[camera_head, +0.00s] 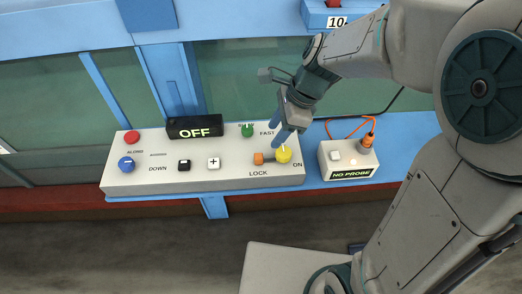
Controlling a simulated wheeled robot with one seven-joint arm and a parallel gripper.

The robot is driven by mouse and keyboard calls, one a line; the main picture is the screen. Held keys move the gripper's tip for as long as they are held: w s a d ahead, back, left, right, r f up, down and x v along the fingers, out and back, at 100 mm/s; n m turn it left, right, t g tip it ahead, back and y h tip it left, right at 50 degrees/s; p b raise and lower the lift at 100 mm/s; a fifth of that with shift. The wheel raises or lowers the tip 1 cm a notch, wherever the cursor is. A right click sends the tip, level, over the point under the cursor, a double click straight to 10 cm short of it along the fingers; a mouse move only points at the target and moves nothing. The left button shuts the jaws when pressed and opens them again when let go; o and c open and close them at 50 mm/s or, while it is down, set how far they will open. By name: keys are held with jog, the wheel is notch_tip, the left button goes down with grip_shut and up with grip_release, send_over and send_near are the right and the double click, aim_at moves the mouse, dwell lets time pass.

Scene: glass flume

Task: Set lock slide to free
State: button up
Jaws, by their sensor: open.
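The lock slide (258,158) is a small orange handle on the top face of the pale control panel (215,178). It sits at the left of a short dark track, above the word LOCK. The word for its other position is not readable. My gripper (287,133) is open and points down over the panel's right part, above and to the right of the orange handle, seemingly apart from it. Its blue fingers are in front of part of the panel close to the yellow knob (284,155). The exact height of the fingertips is hard to tell.
The panel also carries a red button (132,137), a blue knob (126,164), black (184,165) and white (213,162) buttons, a green knob (247,130) and an OFF display (195,127). A NO PROBE box (347,172) with an orange cable stands close on the right.

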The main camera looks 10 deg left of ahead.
aim_at(260, 155)
jog(key=x, duration=1)
jog(key=shift+a+f, duration=0.1)
jog(key=shift+f, duration=0.1)
grip_shut()
